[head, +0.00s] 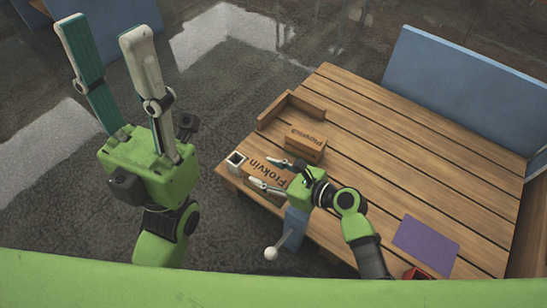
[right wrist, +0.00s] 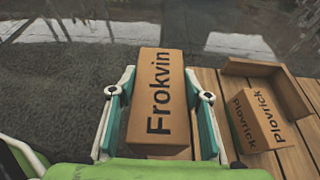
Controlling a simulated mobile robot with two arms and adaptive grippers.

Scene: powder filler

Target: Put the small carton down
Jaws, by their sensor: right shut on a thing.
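The small brown carton marked "Frokvin" (head: 267,173) is between the fingers of my right gripper (head: 264,172) at the table's left edge. In the right wrist view the carton (right wrist: 160,95) sits upright in the picture between both fingers of the gripper (right wrist: 158,75), which is shut on it. Its far end shows against the dark floor, beside the table planks. I cannot tell whether its underside touches the table. My left gripper (head: 105,35) is raised at the left, open and empty, away from the table.
A second carton, marked "Plovrick" (right wrist: 262,115), stands by a wooden corner ledge (head: 290,105) on the slatted table (head: 400,150). A purple mat (head: 425,241) lies right. The table's middle is clear.

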